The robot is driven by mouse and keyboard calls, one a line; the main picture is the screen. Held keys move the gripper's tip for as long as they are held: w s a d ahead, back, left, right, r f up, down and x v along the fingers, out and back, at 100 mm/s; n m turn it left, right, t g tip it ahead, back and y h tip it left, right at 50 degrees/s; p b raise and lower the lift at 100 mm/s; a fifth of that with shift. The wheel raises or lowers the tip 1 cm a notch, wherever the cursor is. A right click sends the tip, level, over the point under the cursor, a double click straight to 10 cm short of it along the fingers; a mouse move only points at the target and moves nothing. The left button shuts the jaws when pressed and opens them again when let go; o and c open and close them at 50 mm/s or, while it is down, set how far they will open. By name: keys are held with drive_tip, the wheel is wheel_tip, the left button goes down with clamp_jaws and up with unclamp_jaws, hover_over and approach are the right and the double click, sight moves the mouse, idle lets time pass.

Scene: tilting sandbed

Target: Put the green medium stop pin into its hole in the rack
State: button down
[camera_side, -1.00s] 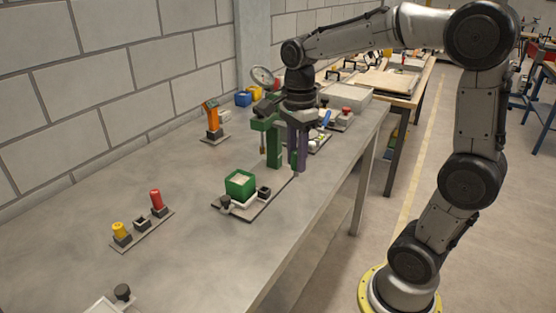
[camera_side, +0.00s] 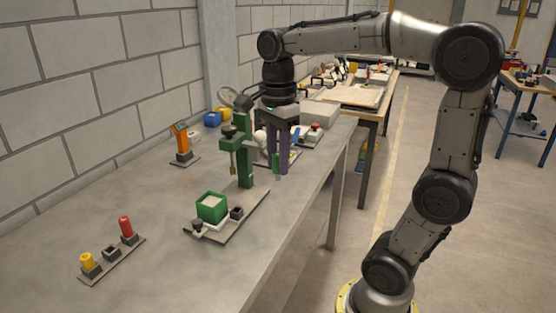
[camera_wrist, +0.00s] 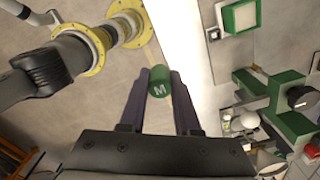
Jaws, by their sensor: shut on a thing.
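The green medium stop pin (camera_wrist: 159,88), with a white "M" on its end, is between the fingers of my gripper (camera_wrist: 161,78) in the wrist view. In the side view my gripper (camera_side: 278,168) points down, shut on the pin (camera_side: 277,166), which is mostly hidden by the purple fingers. It hangs in the air near the table's right edge, beside the green stand. The rack (camera_side: 113,262) lies at the front left, far from my gripper. It holds a yellow pin (camera_side: 87,261) and a red pin (camera_side: 126,227), with an empty dark holder (camera_side: 111,253) between them.
A green stand (camera_side: 244,160) and a green box (camera_side: 211,207) of sand stand on a base plate between my gripper and the rack. An orange device (camera_side: 182,143) stands by the wall. The table (camera_side: 150,200) is clear around the rack.

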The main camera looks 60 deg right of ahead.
drive_tip(key=w+a+r, duration=0.1)
drive_tip(key=w+a, duration=0.2)
drive_tip(key=w, duration=0.8)
drive_tip(key=w+a, duration=0.4)
drive_tip(key=w, duration=0.8)
drive_tip(key=w+a+f, duration=1)
drive_tip(key=a, duration=0.4)
drive_tip(key=shift+w+a+f, duration=0.15)
drive_tip(key=shift+w+f, duration=0.05)
drive_tip(key=shift+w, duration=0.2)
drive_tip(key=shift+f, duration=2.9)
drive_tip(key=shift+f, duration=1.6)
drive_tip(key=c, duration=0.5)
unclamp_jaws()
drive_tip(key=shift+c, duration=0.2)
